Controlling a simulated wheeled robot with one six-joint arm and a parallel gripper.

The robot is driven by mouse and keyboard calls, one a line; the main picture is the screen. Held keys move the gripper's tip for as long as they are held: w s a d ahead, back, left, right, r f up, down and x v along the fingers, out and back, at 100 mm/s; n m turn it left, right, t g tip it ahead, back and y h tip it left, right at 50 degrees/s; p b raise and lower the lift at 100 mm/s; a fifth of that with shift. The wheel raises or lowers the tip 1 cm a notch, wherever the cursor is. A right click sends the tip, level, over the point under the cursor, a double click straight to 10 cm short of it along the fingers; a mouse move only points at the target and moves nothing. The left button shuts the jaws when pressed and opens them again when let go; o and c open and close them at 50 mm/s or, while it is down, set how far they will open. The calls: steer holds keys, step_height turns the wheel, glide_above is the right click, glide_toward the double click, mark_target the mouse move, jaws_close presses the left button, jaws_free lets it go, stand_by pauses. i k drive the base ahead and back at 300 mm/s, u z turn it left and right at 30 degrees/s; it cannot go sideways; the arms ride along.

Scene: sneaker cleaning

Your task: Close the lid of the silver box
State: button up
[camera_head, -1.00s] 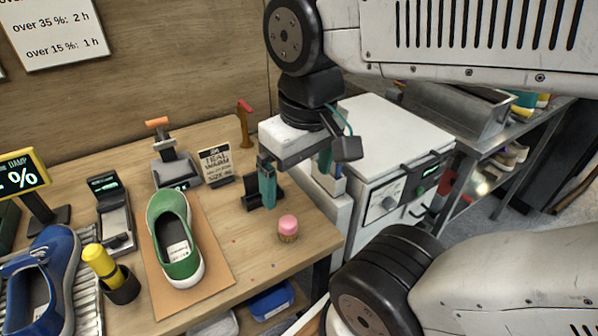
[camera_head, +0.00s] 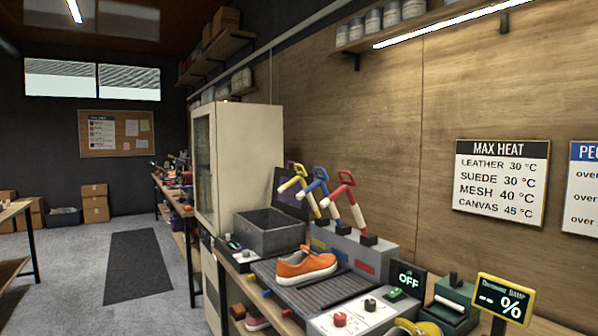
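My gripper is not in this view, and none of my arm shows. A grey, open-topped metal bin (camera_head: 270,238) stands on the bench at the near end of the tall cabinet.
An orange sneaker (camera_head: 306,265) rests on a dark ribbed platform (camera_head: 330,290). Behind it, red, blue and yellow-handled tools stand on a grey block (camera_head: 352,255). A tall cream cabinet (camera_head: 240,160) stands beyond. Clear floor with a dark mat (camera_head: 137,265) lies left.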

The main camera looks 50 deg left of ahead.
mark_target(287, 203)
steer(key=k, duration=0.25)
steer(key=u, duration=2.7)
steer(key=k, duration=0.8)
steer(key=z, duration=1)
steer(key=i, duration=1)
steer(key=z, duration=0.05)
steer(key=k, duration=0.55)
steer(key=u, duration=0.6)
steer(key=i, duration=0.95)
steer(key=u, duration=0.8)
steer(key=i, duration=1.95)
steer(key=u, duration=0.15)
